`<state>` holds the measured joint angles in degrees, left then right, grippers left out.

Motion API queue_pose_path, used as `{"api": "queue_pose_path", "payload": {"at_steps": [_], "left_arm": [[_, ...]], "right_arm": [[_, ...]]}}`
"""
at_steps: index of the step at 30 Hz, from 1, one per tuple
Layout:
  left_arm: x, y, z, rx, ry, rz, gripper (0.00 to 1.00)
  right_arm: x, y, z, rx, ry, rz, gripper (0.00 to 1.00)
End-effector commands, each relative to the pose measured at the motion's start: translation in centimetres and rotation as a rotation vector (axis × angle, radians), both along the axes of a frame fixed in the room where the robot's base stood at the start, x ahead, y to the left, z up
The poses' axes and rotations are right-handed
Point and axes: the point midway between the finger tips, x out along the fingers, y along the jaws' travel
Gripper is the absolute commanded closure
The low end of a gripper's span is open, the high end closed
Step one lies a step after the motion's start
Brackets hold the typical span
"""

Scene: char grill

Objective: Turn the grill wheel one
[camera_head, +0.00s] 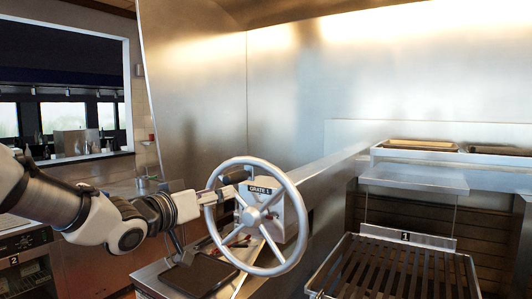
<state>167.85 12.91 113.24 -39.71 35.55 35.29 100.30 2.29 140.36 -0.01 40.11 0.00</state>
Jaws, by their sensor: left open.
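The grill wheel (294,222) is a light metal handwheel with several spokes, standing upright in the middle of the head view. A dark label reading "GRATE 1" (260,190) sits on the pale box behind it. My left gripper (228,192) comes in from the left and is at the wheel's upper left rim. Its jaws are open. The wheel's rim passes close to the fingers, and I cannot tell if they touch it. The slatted grill grate (400,272) with a tag "1" is at the lower right. My right gripper is not in view.
A dark tray or board (198,274) lies on the metal counter below my left gripper. A metal shelf (415,178) is above the grate, with shallow trays (422,145) behind it. A steel wall closes off the back. A unit marked "2" (14,262) is at the lower left.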

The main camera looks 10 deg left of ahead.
Motion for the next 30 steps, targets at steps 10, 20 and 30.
{"api": "queue_pose_path", "payload": {"at_steps": [10, 20, 30], "left_arm": [[2.5, -1.2, 2.0, 0.004, -0.031, 0.001, 0.46], [6.7, -2.7, 2.1, -0.001, -0.028, 0.001, 0.46], [6.7, -2.7, 2.0, -0.001, -0.029, 0.001, 0.95]], "right_arm": [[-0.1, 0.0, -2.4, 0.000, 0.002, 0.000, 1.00], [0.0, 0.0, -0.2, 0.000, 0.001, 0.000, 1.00], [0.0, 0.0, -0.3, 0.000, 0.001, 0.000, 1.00]]}}
